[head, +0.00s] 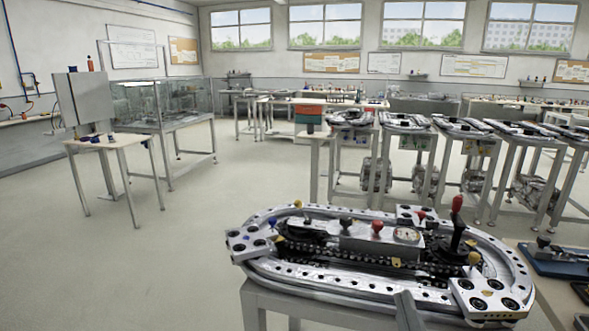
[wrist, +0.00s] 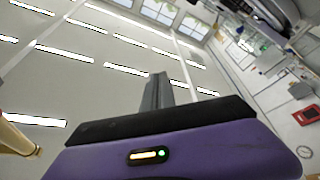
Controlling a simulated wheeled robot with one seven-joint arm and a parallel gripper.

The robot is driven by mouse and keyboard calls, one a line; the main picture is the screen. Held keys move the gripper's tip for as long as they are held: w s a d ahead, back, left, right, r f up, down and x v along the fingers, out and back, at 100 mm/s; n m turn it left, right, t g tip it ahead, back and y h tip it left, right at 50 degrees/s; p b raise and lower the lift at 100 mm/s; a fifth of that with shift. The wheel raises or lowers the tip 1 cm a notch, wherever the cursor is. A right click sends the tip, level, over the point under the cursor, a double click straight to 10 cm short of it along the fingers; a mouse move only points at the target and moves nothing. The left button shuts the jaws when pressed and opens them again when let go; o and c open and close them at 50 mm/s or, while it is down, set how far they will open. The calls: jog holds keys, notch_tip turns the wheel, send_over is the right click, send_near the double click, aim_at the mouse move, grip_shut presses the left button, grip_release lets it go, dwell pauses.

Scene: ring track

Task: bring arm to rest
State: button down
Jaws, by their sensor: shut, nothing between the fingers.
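My gripper (wrist: 156,78) shows in the wrist view as a purple body with a black edge and grey fingers close together. The fingers are shut with nothing held. Beyond them are ceiling and windows, so the gripper is clear of any object there. In the head view, the ring track (head: 262,268) stands on a metal stand in front of me. It carries coloured knobs, a red-topped lever (head: 457,205) and a dial (head: 406,235). I cannot tell whether the grey piece at its front edge is part of my arm.
A small wooden table (head: 108,142) and a glass-walled bench (head: 190,120) stand at left. Several similar track stands line the right. A blue device (head: 560,262) sits on a table at right. The floor (head: 110,270) at left is open. A brass-coloured object (wrist: 14,138) shows in the wrist view.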

jog(key=s+d+f+m+g, duration=0.1)
jog(key=s+f, duration=0.4)
jog(key=s, duration=0.6)
jog(key=s+d+f+m+g, duration=0.1)
jog(key=s+f+m+g, duration=0.2)
jog(key=s, duration=0.8)
jog(key=s+d+f+m+g, duration=0.1)
jog(key=s+f+m+g, duration=0.1)
jog(key=s+f, duration=0.5)
jog(key=s+m+p, duration=0.1)
jog(key=s, duration=0.4)
jog(key=shift+f+m+g+y, duration=0.3)
jog(key=shift+f+y, duration=0.05)
jog(key=shift+y, duration=0.05)
